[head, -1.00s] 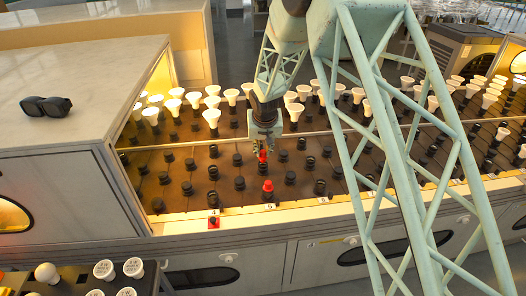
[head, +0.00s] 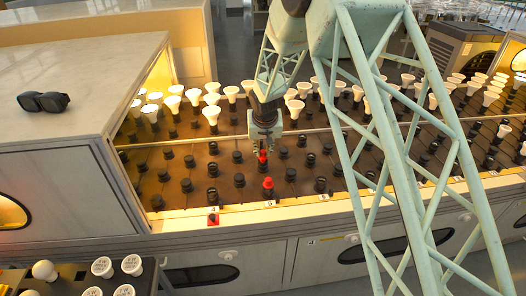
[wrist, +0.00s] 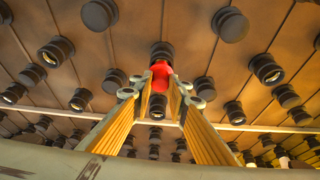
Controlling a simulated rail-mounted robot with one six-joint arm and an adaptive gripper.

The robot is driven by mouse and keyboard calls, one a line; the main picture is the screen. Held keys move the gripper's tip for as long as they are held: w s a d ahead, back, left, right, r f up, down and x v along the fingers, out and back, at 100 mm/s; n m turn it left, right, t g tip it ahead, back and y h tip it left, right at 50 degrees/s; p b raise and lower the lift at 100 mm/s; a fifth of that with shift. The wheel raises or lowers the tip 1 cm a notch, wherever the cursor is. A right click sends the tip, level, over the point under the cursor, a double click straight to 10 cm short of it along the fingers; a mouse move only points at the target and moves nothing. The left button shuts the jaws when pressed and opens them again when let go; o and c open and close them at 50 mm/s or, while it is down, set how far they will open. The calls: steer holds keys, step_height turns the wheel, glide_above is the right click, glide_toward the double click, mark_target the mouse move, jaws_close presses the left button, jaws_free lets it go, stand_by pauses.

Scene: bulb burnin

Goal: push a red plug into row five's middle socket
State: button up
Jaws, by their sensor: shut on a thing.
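A red plug (head: 262,159) is held between the fingertips of my gripper (head: 263,150), at about the middle socket position of the row marked 5. In the wrist view the plug (wrist: 160,72) sits between the two fingertips (wrist: 161,88), close to a black socket (wrist: 162,50). The fingers partly hide it, and I cannot tell how deep it sits. A second red plug (head: 268,184) stands upright at the front of the same row, apart from my gripper.
Black sockets surround my gripper closely on the sloped brown board (head: 225,196). White bulbs (head: 211,114) stand in the sockets behind. A small red square (head: 213,221) with a dark piece lies on the front ledge. A dark tray with bulbs (head: 70,272) is at lower left.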

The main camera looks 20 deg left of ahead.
steer(key=shift+f+b, duration=0.55)
steer(key=shift+f, duration=0.2)
steer(key=o, duration=0.9)
steer(key=shift+c, duration=0.2)
steer(key=shift+r, duration=0.15)
steer(key=v, duration=1.1)
steer(key=shift+s+r, duration=0.25)
steer(key=shift+r, duration=0.05)
steer(key=shift+d, duration=0.1)
